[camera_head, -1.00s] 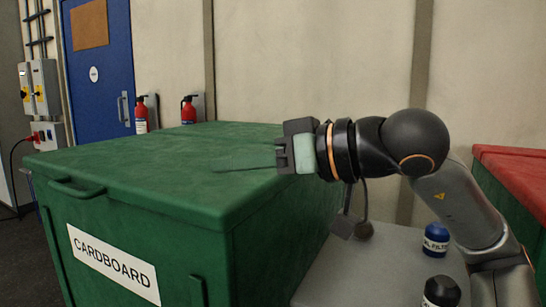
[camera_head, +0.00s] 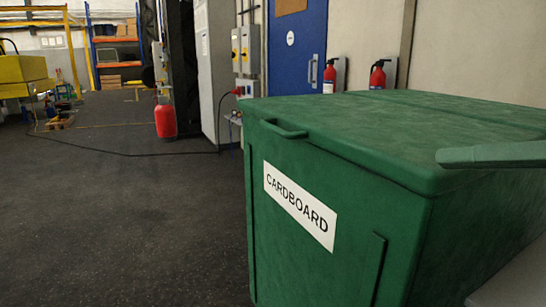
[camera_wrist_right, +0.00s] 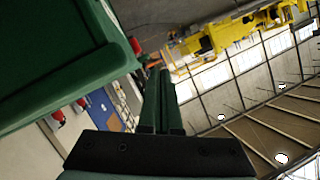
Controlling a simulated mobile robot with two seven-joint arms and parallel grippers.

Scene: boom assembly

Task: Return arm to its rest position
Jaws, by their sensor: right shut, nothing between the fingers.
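My right gripper (camera_head: 447,157) shows only as its long green finger part, coming in from the right edge of the head view. It is in front of the green bin in the picture; a gap to the bin cannot be judged. In the right wrist view the two green fingers (camera_wrist_right: 164,75) lie side by side, shut and empty. The rest of my right arm is out of the head view. My left gripper is not in view.
A green bin (camera_head: 400,215) labelled CARDBOARD, its lid closed, fills the right of the head view. A grey surface (camera_head: 515,280) shows at lower right. Fire extinguishers (camera_head: 378,75) and a blue door (camera_head: 297,50) stand behind. The dark floor (camera_head: 130,210) at left is largely clear.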

